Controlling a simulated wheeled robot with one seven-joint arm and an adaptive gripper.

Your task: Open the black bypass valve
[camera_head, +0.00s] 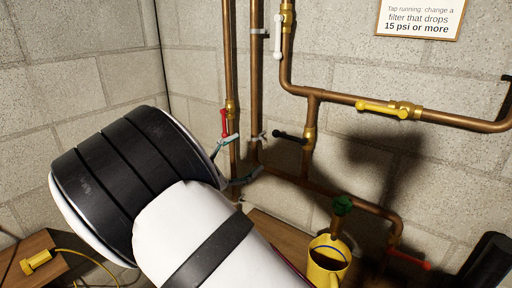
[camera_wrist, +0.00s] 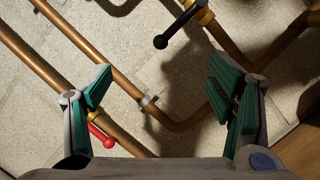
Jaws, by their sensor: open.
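The black bypass valve lever (camera_head: 290,136) points left from a brass valve body (camera_head: 309,139) on a vertical copper pipe in the head view. In the wrist view the black lever (camera_wrist: 178,27) is at the top, slanting down and left from its valve to a rounded tip. My gripper (camera_wrist: 160,88) is open and empty, its green-padded fingers spread to left and right, with the lever above the gap between them in the picture. In the head view my gripper (camera_head: 236,162) is left of and below the lever, apart from it, partly hidden by my arm.
A red lever (camera_head: 224,122) is on the left pipe, near my left finger in the wrist view. A white lever (camera_head: 277,38), yellow lever (camera_head: 382,109), green knob (camera_head: 342,205) and lower red lever (camera_head: 408,260) are on other pipes. A yellow bucket (camera_head: 328,264) stands below.

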